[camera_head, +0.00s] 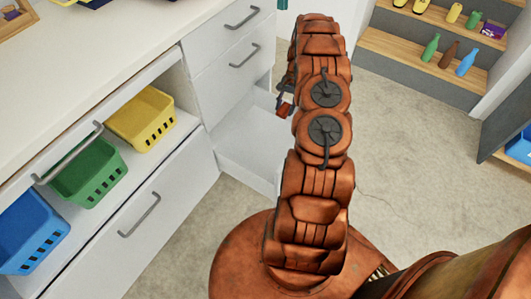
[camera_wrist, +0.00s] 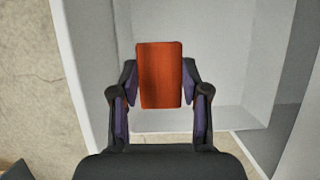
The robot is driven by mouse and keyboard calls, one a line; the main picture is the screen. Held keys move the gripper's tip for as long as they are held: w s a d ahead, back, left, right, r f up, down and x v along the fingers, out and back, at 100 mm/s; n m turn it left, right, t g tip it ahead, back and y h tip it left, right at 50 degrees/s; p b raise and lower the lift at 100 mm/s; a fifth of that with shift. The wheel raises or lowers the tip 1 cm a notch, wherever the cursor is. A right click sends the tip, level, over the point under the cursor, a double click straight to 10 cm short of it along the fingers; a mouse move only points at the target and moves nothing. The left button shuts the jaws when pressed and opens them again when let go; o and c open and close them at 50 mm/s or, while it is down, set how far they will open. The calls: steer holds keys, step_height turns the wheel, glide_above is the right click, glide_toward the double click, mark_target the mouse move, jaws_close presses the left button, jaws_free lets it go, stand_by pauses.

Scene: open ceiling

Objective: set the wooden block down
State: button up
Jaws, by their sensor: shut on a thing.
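The wooden block (camera_wrist: 160,76), a reddish-brown rectangular piece, sits between the two fingers of my gripper (camera_wrist: 161,88) in the wrist view. My gripper is shut on it. The block is seen over the pale interior of an open white drawer (camera_wrist: 222,120); its height above the drawer floor cannot be told. In the head view, a small part of the block (camera_head: 285,108) shows to the left of my arm. The open drawer (camera_head: 240,143) lies below it at the cabinet's end. My arm hides most of the gripper and part of the drawer.
The white counter (camera_head: 90,60) stands on the left. Blue (camera_head: 30,232), green (camera_head: 90,172) and yellow (camera_head: 141,117) baskets sit in another open drawer. Wooden shelves (camera_head: 405,50) with bottles stand at the back right. The floor between is clear.

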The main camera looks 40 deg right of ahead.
steer(key=b, duration=2.1)
glide_above(278, 156)
steer(key=d, duration=0.1)
step_height(278, 156, down, 22)
steer(key=shift+w+d+f+b, duration=0.1)
steer(key=shift+f+b, duration=0.85)
steer(key=shift+f, duration=1.6)
steer(key=shift+w+f+b, duration=0.1)
steer(key=shift+f+b, duration=0.8)
steer(key=shift+f, duration=1.65)
steer(key=shift+f, duration=0.1)
steer(key=o, duration=1.2)
steer(key=shift+f, duration=0.1)
steer(key=shift+o, duration=0.2)
steer(key=p+v, duration=0.4)
steer(key=v, duration=0.8)
